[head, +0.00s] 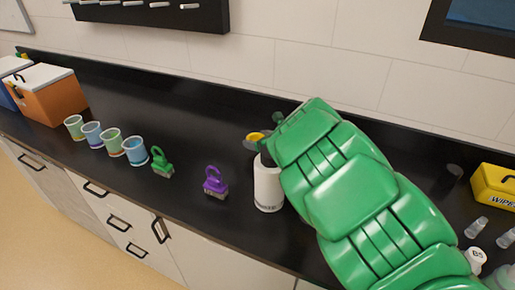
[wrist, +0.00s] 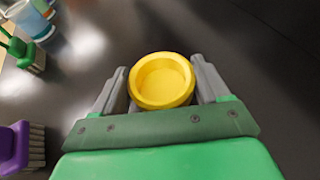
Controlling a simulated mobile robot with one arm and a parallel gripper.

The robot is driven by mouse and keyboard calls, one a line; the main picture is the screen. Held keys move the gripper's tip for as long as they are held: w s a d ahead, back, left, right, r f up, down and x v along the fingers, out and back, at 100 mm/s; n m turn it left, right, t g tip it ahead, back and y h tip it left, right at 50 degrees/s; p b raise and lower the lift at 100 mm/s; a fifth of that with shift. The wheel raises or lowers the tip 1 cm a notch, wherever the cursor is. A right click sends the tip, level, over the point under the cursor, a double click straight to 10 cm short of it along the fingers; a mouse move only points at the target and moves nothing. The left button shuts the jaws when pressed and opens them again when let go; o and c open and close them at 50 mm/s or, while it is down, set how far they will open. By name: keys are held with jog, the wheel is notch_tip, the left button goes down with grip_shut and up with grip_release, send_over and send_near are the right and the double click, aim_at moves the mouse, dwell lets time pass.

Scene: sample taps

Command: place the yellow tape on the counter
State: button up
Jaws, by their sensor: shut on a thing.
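The yellow tape (wrist: 161,97) is a thick yellow ring, held between the two grey fingers of my gripper (wrist: 161,88) in the wrist view. In the head view the yellow tape (head: 255,136) shows just left of my green arm, with my gripper (head: 257,139) around it and partly hidden. The black counter (head: 190,115) lies below. Whether the tape touches the counter or hangs above it, I cannot tell.
A white bottle (head: 267,188) stands close by, partly behind my arm. A purple brush (head: 215,181), a green brush (head: 161,162) and several cups (head: 134,151) stand to the left. A yellow wipes box (head: 494,187) is at the right. The counter behind the brushes is clear.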

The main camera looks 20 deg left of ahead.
aim_at(258, 154)
jog(key=shift+f, duration=1.9)
jog(key=shift+f, duration=0.15)
jog(key=o, duration=1.1)
jog(key=shift+c, duration=0.2)
jog(key=shift+d+r, duration=0.15)
jog(key=shift+r, duration=0.05)
jog(key=shift+v, duration=5.85)
jog(key=shift+s, duration=0.15)
